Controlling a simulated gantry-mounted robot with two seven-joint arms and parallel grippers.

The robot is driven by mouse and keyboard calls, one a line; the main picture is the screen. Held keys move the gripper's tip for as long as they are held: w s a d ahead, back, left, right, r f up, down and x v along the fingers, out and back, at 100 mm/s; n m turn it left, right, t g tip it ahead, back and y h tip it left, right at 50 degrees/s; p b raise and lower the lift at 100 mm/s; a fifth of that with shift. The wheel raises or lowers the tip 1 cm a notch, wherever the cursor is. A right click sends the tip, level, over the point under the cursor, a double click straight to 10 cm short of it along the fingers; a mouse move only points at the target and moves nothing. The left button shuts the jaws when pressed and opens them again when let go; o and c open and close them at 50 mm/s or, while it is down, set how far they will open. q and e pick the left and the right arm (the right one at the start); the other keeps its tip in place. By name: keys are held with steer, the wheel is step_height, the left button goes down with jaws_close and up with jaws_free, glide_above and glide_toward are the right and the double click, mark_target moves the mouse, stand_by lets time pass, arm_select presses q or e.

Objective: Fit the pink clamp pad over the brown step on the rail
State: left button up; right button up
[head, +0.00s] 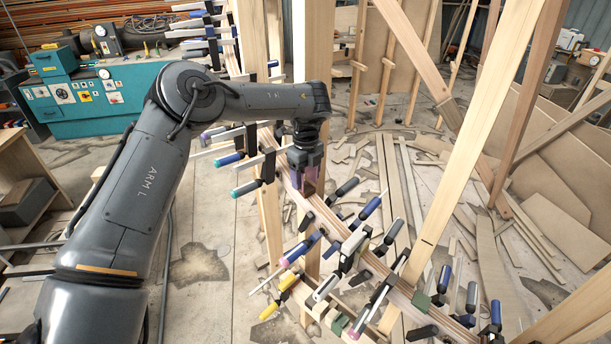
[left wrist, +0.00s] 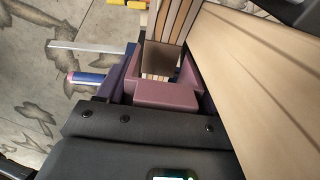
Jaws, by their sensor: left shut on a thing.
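The pink clamp pad (left wrist: 168,95) is a mauve, U-shaped block held in my left gripper (left wrist: 150,92), which is shut on it. In the head view my left gripper (head: 308,166) points down at the upper part of the rail, with a bit of the pad (head: 317,174) showing. The brown step (left wrist: 160,56) shows in the left wrist view within the pad's opening, against the layered strips of the rail (left wrist: 178,18). The pad's arms lie to either side of it. I cannot tell whether they touch or how deep the pad sits. My right gripper is out of view.
Several clamps with blue and dark handles (head: 350,250) crowd the rail below my gripper. An upright wooden post (head: 313,50) stands right behind my wrist. A wide pale board (left wrist: 255,75) runs close on the right in the left wrist view.

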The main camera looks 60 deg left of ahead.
mark_target(305, 187)
arm_select(q)
steer(key=shift+f, duration=0.1)
stand_by(0.4)
steer(key=shift+f+b, duration=0.2)
steer(key=shift+b, duration=0.1)
steer(key=shift+f+b, duration=1)
steer(key=shift+f, duration=0.4)
steer(key=shift+f, duration=0.15)
steer(key=shift+f+b, duration=0.35)
steer(key=shift+f, duration=0.05)
steer(key=shift+s+a, duration=0.1)
steer(key=shift+r+p, duration=1.7)
steer(key=shift+r, duration=0.95)
steer(key=shift+f, duration=0.15)
